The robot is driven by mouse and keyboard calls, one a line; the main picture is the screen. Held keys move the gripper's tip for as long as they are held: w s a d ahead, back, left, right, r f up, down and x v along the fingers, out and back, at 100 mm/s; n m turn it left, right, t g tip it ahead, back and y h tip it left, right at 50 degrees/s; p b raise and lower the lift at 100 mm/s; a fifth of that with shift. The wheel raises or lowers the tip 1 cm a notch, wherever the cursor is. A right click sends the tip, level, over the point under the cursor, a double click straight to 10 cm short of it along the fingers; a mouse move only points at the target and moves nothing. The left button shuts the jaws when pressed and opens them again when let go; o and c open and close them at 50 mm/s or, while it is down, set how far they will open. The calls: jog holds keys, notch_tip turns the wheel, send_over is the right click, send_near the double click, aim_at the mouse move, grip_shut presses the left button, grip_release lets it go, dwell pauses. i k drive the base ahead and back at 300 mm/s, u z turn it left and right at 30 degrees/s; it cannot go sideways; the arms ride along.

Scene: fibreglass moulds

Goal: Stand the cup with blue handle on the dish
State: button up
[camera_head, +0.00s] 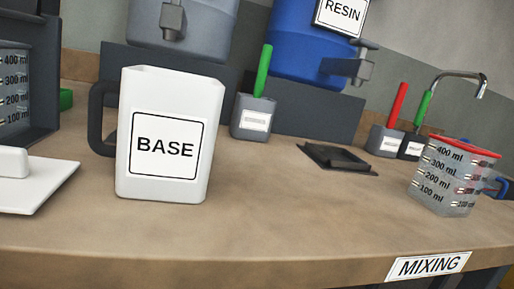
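A clear measuring cup (440,190) with a red rim and black millilitre marks stands upright at the right of the bench. Its blue handle (494,187) points right, towards the picture edge. A low dark square dish-like piece (340,158) lies flat on the bench, left of and behind the cup, apart from it. Nothing stands on it. I cannot tell for sure whether it is the dish. My gripper is not in view.
A white BASE jug (165,150) with a dark handle stands at centre left. A white lid-like plate (38,186) lies at far left. Grey holders (253,117) with coloured handles stand behind, below the blue RESIN drum (300,40). The bench front (310,220) is clear.

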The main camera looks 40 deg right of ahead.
aim_at(339, 162)
jog(key=u, duration=0.05)
jog(key=k, duration=1.25)
jog(key=z, duration=0.65)
jog(key=i, duration=0.85)
jog(key=z, duration=0.05)
